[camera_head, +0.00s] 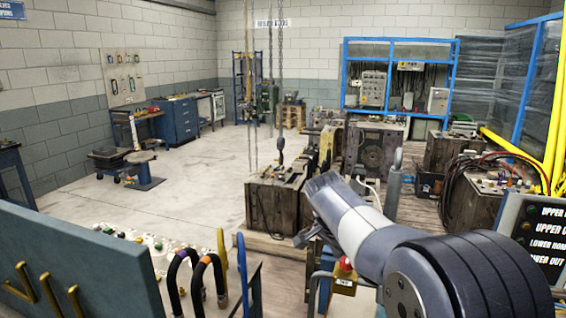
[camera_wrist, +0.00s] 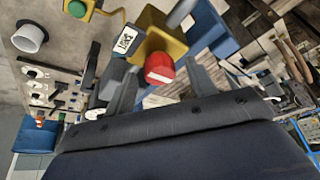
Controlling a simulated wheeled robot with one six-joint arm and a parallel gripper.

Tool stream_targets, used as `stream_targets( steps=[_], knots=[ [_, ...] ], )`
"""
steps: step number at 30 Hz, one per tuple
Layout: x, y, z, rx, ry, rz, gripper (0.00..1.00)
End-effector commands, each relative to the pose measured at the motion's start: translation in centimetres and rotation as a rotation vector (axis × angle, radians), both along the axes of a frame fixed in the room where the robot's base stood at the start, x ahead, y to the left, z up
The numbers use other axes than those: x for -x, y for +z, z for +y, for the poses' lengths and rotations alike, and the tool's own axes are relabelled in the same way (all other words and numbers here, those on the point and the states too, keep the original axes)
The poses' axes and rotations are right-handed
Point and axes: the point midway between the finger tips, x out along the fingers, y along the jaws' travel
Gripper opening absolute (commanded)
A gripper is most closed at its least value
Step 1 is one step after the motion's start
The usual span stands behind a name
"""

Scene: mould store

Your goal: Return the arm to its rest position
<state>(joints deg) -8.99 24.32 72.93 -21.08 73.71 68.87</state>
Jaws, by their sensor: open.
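My arm (camera_head: 365,235) reaches from the lower right toward the middle of the head view. My gripper (camera_head: 308,236) is partly hidden behind its links there. In the wrist view my gripper (camera_wrist: 164,88) is open, with its two dark fingers spread apart. A red button (camera_wrist: 159,68) on a yellow box (camera_wrist: 155,35) shows between the fingers; I cannot tell whether they touch it. The same red button (camera_head: 345,264) and yellow box (camera_head: 343,285) stand just below my arm in the head view. Nothing is seen held.
A blue-grey panel (camera_head: 75,265) stands at the lower left, beside a panel with knobs (camera_head: 140,245) and looped hoses (camera_head: 205,270). A wooden-sided mould block (camera_head: 270,205) stands beyond my arm, under hanging chains (camera_head: 280,80). A label screen (camera_head: 535,240) is at right. Open floor (camera_head: 175,195) lies left.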

Motion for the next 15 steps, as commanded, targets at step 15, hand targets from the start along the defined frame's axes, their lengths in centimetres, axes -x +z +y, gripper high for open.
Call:
stream_targets(
  steps=[15],
  knots=[
    [0.19,-0.04,-0.22,0.0,0.377,-0.001,0.53]
  ],
)
